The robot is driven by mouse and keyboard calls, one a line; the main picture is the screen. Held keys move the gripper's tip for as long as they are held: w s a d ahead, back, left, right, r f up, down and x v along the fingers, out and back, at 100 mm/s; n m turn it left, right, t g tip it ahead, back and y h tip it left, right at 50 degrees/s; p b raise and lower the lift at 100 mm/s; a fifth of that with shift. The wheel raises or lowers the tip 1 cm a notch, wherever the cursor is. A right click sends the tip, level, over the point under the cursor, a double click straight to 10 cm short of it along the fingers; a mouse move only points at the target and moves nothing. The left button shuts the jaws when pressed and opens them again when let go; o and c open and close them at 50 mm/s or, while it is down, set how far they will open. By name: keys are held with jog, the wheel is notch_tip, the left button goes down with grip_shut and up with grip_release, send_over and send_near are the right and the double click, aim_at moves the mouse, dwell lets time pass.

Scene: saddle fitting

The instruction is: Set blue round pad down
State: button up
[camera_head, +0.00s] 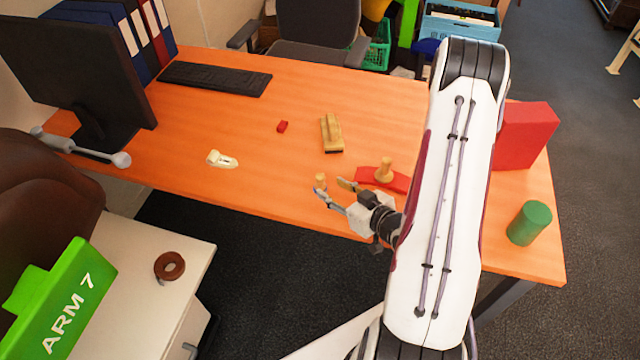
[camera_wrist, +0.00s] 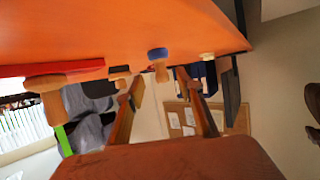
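The blue round pad (camera_wrist: 157,53) shows in the wrist view, where the table is at the top and things stand upside down. Its wooden handle (camera_wrist: 162,74) points away from the tabletop. The pad appears to stand on the table near its front edge. In the head view, a tan knob (camera_head: 320,179) beside my fingertips looks like its handle; the blue part is mostly hidden. My gripper (camera_head: 334,184) points left at the table's front edge. In the wrist view its fingers (camera_wrist: 160,77) are spread, with the handle showing between their tips. I see no grip on it.
A red saddle piece with wooden handle (camera_head: 398,181) lies just behind my gripper. A wooden block with dark base (camera_head: 331,134), a small red block (camera_head: 282,127) and a cream piece (camera_head: 222,160) lie further off. A green cylinder (camera_head: 530,222) and red box (camera_head: 524,135) stand right.

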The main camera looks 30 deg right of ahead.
aim_at(323, 183)
jog(key=shift+w+a+f, duration=0.1)
jog(key=shift+w+f, duration=0.2)
jog(key=shift+w, duration=0.35)
jog(key=shift+w, duration=0.1)
jog(key=shift+x, duration=2.55)
jog(key=shift+a+r, duration=0.1)
grip_shut()
